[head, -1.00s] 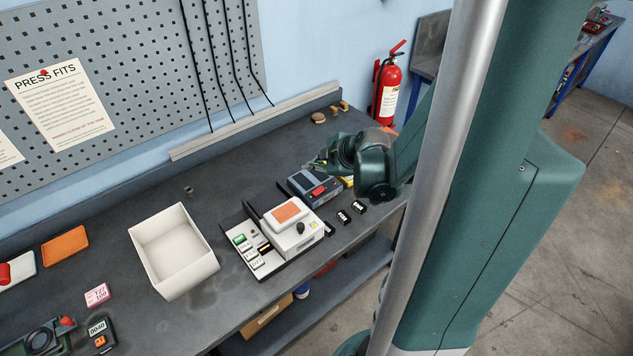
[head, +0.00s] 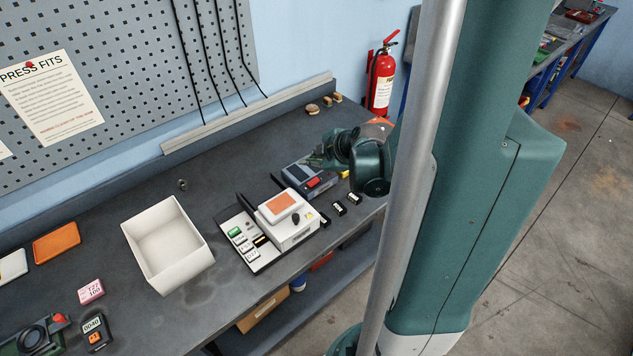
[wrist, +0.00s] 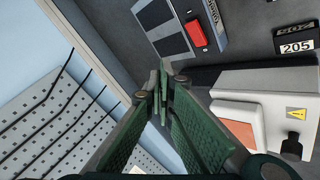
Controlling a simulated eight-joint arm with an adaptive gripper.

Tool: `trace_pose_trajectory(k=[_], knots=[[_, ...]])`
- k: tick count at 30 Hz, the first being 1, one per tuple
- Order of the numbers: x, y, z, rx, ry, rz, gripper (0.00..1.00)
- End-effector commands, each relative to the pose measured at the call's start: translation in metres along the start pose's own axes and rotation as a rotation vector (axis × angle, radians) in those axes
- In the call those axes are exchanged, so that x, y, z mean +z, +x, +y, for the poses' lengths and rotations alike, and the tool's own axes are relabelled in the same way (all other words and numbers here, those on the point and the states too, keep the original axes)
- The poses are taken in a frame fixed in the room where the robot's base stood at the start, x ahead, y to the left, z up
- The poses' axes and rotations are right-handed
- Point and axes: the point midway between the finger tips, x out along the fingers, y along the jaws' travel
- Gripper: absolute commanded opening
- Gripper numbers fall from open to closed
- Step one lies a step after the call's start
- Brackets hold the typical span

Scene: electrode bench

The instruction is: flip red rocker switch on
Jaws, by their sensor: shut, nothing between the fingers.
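The red rocker switch (head: 314,183) sits on the front part of a grey-blue box (head: 297,174) near the right end of the bench. In the wrist view the red switch (wrist: 196,33) shows on its box (wrist: 162,18), above and to the right of my fingertips. Which way the rocker is tilted cannot be told. My gripper (head: 314,160) is above and behind the switch, over the box's far side, apart from the switch. In the wrist view my gripper (wrist: 163,72) has its green fingers together and holds nothing.
Small black labelled blocks (head: 340,208) lie in front. A white open bin (head: 165,243) stands further left. A pegboard wall (head: 110,70) rises behind the bench (head: 245,155).

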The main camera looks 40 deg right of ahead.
Motion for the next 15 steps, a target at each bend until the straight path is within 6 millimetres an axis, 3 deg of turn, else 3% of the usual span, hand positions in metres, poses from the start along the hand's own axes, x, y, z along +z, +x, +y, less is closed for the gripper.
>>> trace_pose_trajectory(k=[15], knots=[[0.026,0.036,-0.027,0.0,0.001,0.0,0.0]])
